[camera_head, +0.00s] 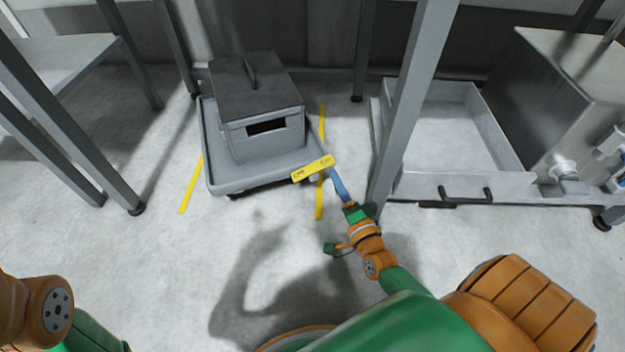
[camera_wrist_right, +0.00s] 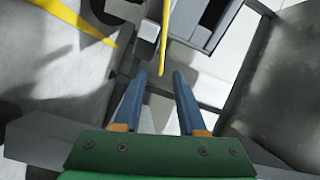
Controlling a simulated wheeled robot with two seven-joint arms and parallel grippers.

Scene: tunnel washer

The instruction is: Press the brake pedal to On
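The yellow brake pedal (camera_head: 312,168) is a flat bar with dark lettering at each end, at the front right corner of the grey cart (camera_head: 228,186). My right gripper (camera_head: 333,171) reaches up to the bar's right end. In the right wrist view, its two blue fingers (camera_wrist_right: 160,76) are apart with nothing gripped between them. The pedal (camera_wrist_right: 165,35) shows there nearly edge-on, just beyond the fingertips and between their lines. I cannot tell whether a finger touches it. My left gripper is out of view; only part of my left arm shows at the lower left.
A grey lidded box (camera_head: 265,140) sits on the cart. Yellow floor lines (camera_head: 190,185) flank the cart. A steel post (camera_head: 408,105) stands close right of my right gripper, before a tray with a black handle (camera_head: 466,194). Floor in front of the cart is clear.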

